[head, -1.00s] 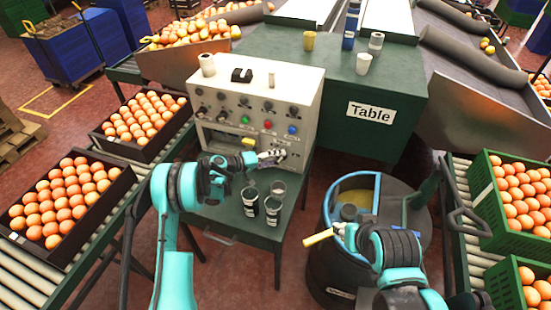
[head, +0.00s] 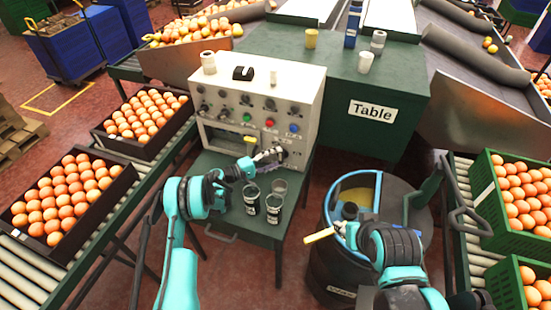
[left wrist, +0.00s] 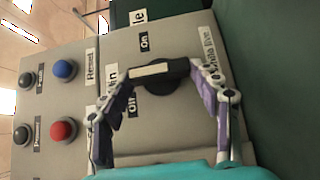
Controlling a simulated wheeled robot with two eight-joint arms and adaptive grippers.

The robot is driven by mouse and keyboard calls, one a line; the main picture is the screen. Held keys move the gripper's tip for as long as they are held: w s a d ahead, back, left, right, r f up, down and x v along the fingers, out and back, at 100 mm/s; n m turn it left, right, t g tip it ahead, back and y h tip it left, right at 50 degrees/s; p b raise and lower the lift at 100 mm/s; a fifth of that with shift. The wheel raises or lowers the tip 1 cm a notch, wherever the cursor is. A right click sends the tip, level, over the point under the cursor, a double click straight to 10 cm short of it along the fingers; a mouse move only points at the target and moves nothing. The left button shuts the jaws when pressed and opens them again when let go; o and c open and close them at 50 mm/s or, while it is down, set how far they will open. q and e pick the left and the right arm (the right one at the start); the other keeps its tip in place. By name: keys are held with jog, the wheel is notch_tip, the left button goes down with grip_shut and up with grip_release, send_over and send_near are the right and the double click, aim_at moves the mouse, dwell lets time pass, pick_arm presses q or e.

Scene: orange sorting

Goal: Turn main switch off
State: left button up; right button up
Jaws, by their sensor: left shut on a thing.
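The main switch (left wrist: 158,80) is a round black knob with a pale-topped bar on the grey panel. In the left wrist view its bar lies crosswise between the "on" label (left wrist: 145,41) and the "off" label (left wrist: 131,106). My left gripper (left wrist: 162,72) is shut on this bar, one finger at each end. In the head view the left gripper (head: 268,158) is at the lower right of the control box (head: 262,90), where the fingers partly hide the switch. My right gripper (head: 345,232) is over the blue-rimmed barrel; its fingers are not clear.
Red (left wrist: 63,131) and blue (left wrist: 65,70) buttons sit beside the switch. Dark cups (head: 251,200) stand on the small green table (head: 235,229) below my left wrist. A yellow stick (head: 320,236) shows at the barrel's (head: 335,270) left edge. Orange crates flank both sides.

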pick_arm(q)
jog(key=o, duration=1.2)
jog(key=shift+c, duration=0.2)
jog(key=v, duration=1.2)
